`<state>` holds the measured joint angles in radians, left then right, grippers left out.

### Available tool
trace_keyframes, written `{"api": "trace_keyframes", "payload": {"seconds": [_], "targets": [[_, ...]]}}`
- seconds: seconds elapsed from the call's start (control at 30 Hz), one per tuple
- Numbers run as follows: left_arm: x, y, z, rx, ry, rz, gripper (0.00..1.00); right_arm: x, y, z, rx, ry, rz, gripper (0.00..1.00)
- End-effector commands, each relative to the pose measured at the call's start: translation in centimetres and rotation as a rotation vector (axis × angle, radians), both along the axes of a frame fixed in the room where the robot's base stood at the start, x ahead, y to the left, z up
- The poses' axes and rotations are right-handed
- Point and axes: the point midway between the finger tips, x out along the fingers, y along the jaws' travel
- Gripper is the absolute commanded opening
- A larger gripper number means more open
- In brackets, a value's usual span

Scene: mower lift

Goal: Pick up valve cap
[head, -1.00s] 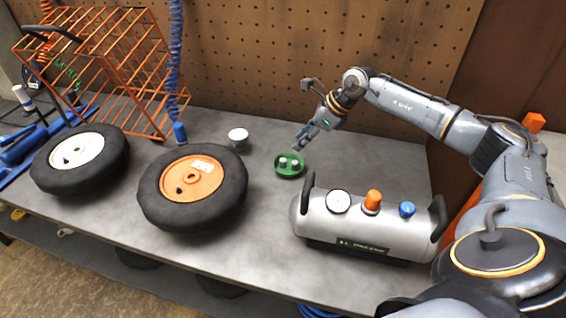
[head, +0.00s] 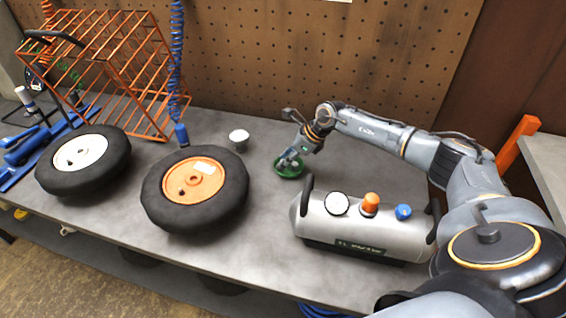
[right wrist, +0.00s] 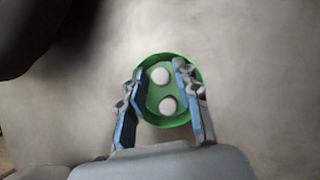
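Two small pale valve caps lie in a round green dish. In the right wrist view one cap (right wrist: 160,76) is farther and the other cap (right wrist: 168,104) is nearer. The green dish (right wrist: 150,62) sits on the bench and also shows in the head view (head: 283,174). My right gripper (right wrist: 157,80) is open over the dish, its two blue-lined fingers on either side of the caps, with no contact visible. In the head view my right gripper (head: 290,160) hides most of the dish's inside. My left gripper is not in view.
A silver air tank (head: 335,232) with gauge and knobs stands in front of the dish. A wheel with an orange hub (head: 195,205) and a white-hubbed wheel (head: 85,160) lie left. A small white-topped container (head: 239,139) stands behind. An orange wire rack (head: 125,70) is at back left.

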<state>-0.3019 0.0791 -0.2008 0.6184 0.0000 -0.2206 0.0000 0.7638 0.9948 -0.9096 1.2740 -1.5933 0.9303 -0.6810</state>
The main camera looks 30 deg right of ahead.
Motion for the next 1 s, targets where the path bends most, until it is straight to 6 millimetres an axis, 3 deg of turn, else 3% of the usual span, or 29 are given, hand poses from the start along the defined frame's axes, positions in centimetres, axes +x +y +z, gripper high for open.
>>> {"api": "trace_keyframes", "payload": {"seconds": [0.03,0.13,0.17,0.67,0.83,1.0], "targets": [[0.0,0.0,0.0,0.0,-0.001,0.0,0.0,0.0,0.0,0.0,0.0,0.0,0.0,0.3],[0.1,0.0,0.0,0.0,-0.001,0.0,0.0,0.0,0.0,0.0,0.0,0.0,0.0,0.1],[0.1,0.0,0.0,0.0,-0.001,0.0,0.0,0.0,0.0,0.0,0.0,0.0,0.0,0.08],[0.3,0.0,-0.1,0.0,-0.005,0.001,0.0,0.0,-0.1,0.9,0.0,-0.002,0.0,0.08],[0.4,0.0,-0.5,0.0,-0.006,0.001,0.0,0.0,-0.1,3.2,-0.002,-0.004,0.001,0.08],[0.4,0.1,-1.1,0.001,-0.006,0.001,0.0,-1.7,2.0,6.1,-0.003,-0.005,0.006,0.08]]}}
